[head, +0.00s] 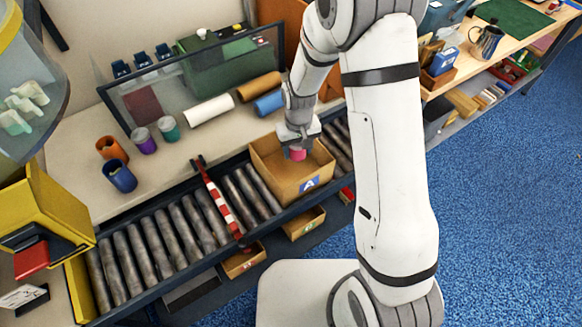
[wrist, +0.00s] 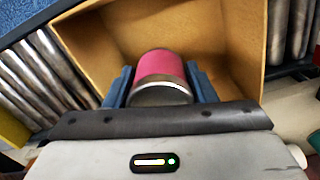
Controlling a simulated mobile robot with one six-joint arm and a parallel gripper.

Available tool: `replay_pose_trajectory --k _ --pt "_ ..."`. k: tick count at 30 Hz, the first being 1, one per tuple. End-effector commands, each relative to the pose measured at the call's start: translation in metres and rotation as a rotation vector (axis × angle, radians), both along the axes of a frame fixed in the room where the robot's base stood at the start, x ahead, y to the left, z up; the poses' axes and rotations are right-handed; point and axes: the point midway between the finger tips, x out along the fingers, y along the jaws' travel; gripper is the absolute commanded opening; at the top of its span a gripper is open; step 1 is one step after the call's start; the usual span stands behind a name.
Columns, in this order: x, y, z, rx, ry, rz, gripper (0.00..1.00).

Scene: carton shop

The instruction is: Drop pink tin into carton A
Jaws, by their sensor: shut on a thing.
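The pink tin (head: 298,155) is held in my gripper (head: 297,147), over the open top of carton A (head: 311,185). In the wrist view the pink tin (wrist: 161,68) sits between the two blue fingers of my gripper (wrist: 159,88), and its metal end faces the camera. Carton A (wrist: 88,45) is a brown open box marked with a blue "A" label, standing on the roller conveyor. Its inside walls and floor surround the tin in the wrist view. The exact height of the tin above the carton floor is hard to tell.
A red-and-white striped bar (head: 218,198) lies across the conveyor rollers (head: 160,236) left of the carton. Orange, blue, purple and teal-topped tins stand on the bench, including the blue one (head: 120,176). A framed clear panel (head: 200,85) stands behind. Small bins (head: 303,224) sit below the conveyor.

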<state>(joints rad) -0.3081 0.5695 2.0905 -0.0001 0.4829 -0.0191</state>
Motion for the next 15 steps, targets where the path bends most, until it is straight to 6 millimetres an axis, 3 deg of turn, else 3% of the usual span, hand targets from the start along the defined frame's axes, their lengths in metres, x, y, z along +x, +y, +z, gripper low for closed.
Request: replay_pose_trajectory --k 6,7,15 --pt "0.0002 0.0005 0.0004 0.0 -0.001 0.001 0.25" --pt "0.0001 0.0006 0.0004 0.0 -0.001 0.001 0.53" --pt "0.0 0.0009 0.0004 0.0 -0.001 0.002 0.75"
